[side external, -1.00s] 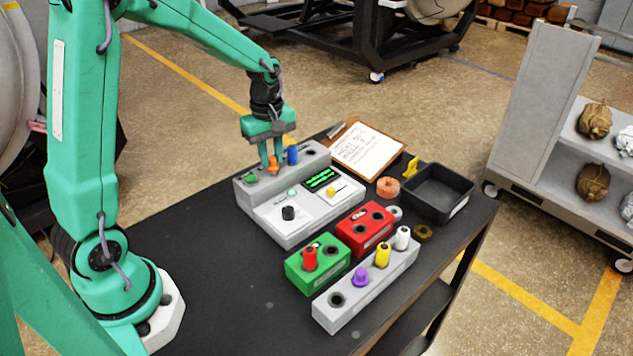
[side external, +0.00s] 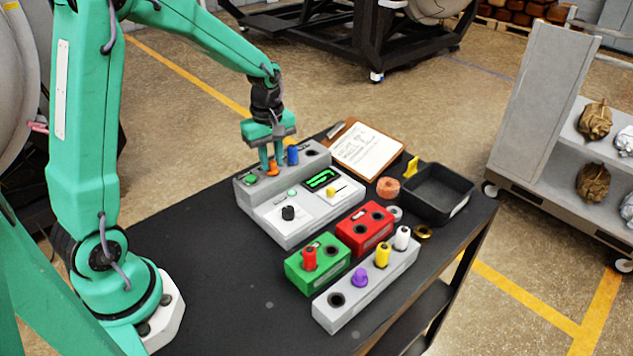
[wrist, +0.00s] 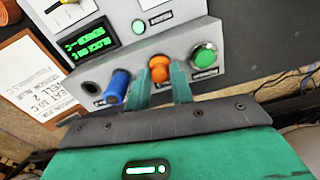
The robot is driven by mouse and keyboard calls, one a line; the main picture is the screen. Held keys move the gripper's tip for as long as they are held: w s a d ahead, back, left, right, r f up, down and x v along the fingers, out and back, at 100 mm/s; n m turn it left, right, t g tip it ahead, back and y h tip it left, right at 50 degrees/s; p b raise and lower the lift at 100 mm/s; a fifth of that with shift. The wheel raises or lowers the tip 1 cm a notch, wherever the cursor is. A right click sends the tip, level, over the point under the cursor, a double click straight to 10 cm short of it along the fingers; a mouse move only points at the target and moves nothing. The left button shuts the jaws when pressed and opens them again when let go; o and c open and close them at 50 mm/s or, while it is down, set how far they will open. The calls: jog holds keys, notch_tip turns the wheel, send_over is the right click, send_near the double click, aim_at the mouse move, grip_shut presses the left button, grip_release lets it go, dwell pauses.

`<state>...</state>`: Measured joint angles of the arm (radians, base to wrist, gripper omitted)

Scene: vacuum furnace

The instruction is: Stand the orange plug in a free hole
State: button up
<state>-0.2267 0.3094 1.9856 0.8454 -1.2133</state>
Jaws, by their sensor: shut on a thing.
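The orange plug (side external: 273,169) is at the raised back strip of the grey console (side external: 259,211), between a green button and the blue plug (side external: 292,155). My gripper (wrist: 160,80) is shut on the orange plug, with one finger on each side of it in the wrist view. The plug's lower end is hidden, so I cannot tell how deep it sits. An empty hole (side external: 311,153) shows at the strip's right end. The red block (side external: 375,235) has open holes, the green block (side external: 318,277) has one beside a red plug, and the grey rack (side external: 350,312) has one at its left end.
The blue plug stands close beside my fingers. Purple, yellow and white plugs stand in the grey rack. A black tray (side external: 466,201), a tape roll (side external: 387,188) and a clipboard (side external: 385,144) lie at the right and back. The table's front left is clear.

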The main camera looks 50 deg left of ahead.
jog(key=o, duration=1.4)
jog(key=shift+o, duration=0.2)
jog(key=shift+r, duration=0.1)
jog(key=shift+r, duration=2.35)
